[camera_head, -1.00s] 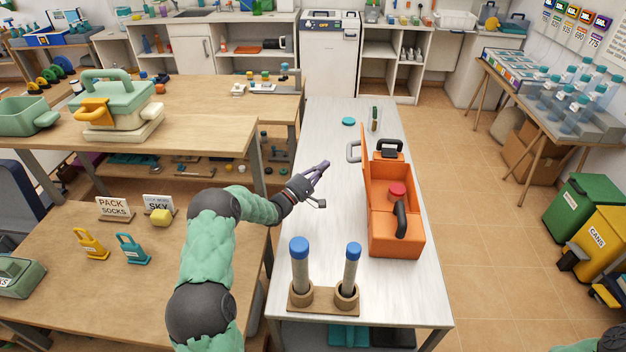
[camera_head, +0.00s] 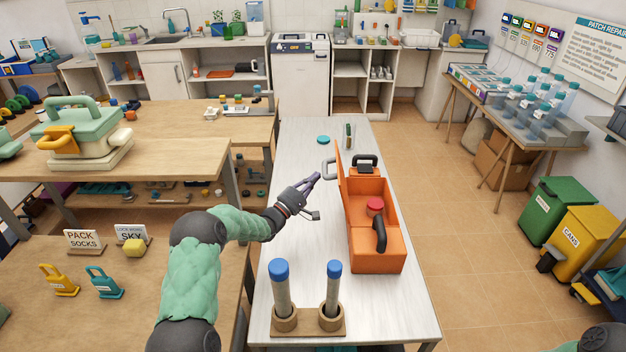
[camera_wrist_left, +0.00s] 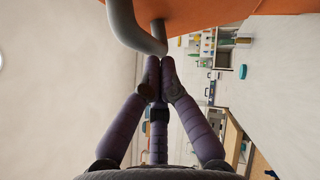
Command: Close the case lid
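The orange case (camera_head: 376,253) stands on the white table. Its lid (camera_head: 345,185) stands up along the left side, with a grey handle (camera_head: 328,169) on its outer face. My left gripper (camera_head: 315,178) is just left of that handle, its fingers drawn together with nothing seen between them. In the left wrist view the fingertips (camera_wrist_left: 163,64) are right by the grey handle (camera_wrist_left: 133,30); whether they touch it I cannot tell. The case holds a red round object (camera_head: 375,206) and a black handle shows at its near end (camera_head: 379,236).
A wooden stand (camera_head: 307,322) with two blue-capped tubes is at the table's near end. A teal disc (camera_head: 323,139) and a small clear holder (camera_head: 349,136) lie beyond the case. A wooden bench (camera_head: 130,300) is on the left. The floor right of the table is clear.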

